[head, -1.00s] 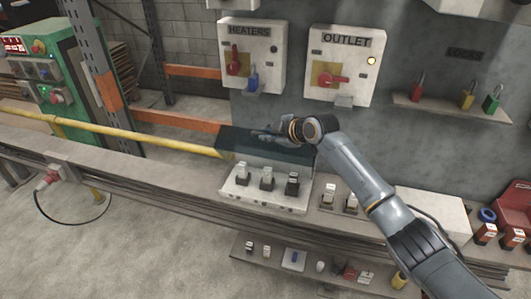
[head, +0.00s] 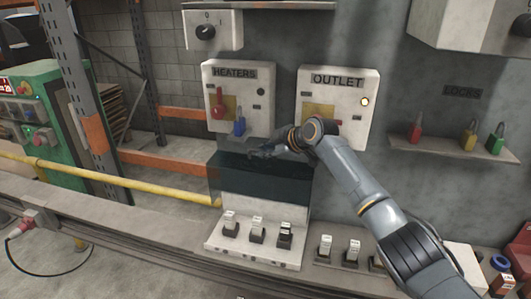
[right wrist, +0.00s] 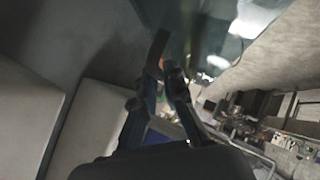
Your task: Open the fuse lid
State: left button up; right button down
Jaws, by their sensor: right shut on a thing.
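The fuse lid (head: 232,180) is a dark, see-through teal panel, raised behind the white fuse box (head: 255,252). Several fuses with white and black tops stand in a row in the uncovered box. My right gripper (head: 258,152) is at the lid's upper edge, shut on it. In the right wrist view the gripper fingers (right wrist: 168,80) are dark and close together, and the glassy lid (right wrist: 210,35) seems to be beside them. The exact contact is too dark to make out. My left gripper is out of view.
The heaters box (head: 239,95) and outlet box (head: 345,85) hang on the wall just above the lid; my arm partly covers the outlet box. More fuses (head: 352,250) stand right of the fuse box. A shelf with padlocks (head: 455,150) is at the right. A yellow pipe (head: 130,188) runs left.

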jog(key=shift+r, duration=0.1)
jog(key=c, duration=1.5)
grip_release()
jog(key=shift+o, duration=0.5)
jog(key=shift+r, duration=0.1)
